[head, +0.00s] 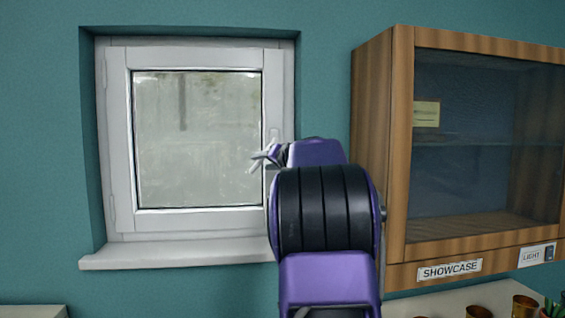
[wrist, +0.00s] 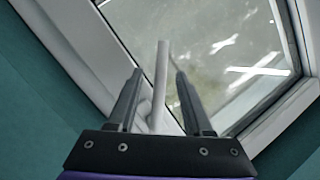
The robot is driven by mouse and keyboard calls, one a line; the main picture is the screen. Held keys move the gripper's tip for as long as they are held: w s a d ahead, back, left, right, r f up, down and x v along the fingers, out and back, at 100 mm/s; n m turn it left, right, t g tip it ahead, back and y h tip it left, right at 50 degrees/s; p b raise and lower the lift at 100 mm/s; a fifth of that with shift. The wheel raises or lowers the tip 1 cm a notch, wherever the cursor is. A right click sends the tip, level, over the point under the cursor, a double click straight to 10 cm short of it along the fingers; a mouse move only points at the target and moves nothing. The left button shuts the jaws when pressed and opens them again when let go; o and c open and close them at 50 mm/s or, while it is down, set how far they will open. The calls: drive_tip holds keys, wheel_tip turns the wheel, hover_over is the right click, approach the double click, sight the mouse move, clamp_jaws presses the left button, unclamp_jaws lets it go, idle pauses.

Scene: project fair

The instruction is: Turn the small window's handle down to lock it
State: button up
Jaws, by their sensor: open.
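The small window (head: 198,215) is white-framed and looks closed in its recess in the head view. Its handle is a pale bar (wrist: 160,85) in the wrist view, rising from a base on the frame and reaching across the edge of the glass, at an angle to the frame bar behind it. My gripper (wrist: 158,74) is open, with one dark finger on each side of the handle and a visible gap on both sides. In the head view my gripper (head: 259,159) is at the window's right frame bar, and my arm hides much of the handle area.
A wooden showcase cabinet (head: 402,150) with a glass front hangs on the wall to the right of my arm. The window sill (head: 175,256) juts out below the window. Several brown pots (head: 478,312) stand on a surface at the lower right. The teal wall is bare elsewhere.

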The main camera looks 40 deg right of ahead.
drive_tip(key=s+a+r, duration=0.1)
drive_tip(key=s+r, duration=0.1)
drive_tip(key=s, duration=0.9)
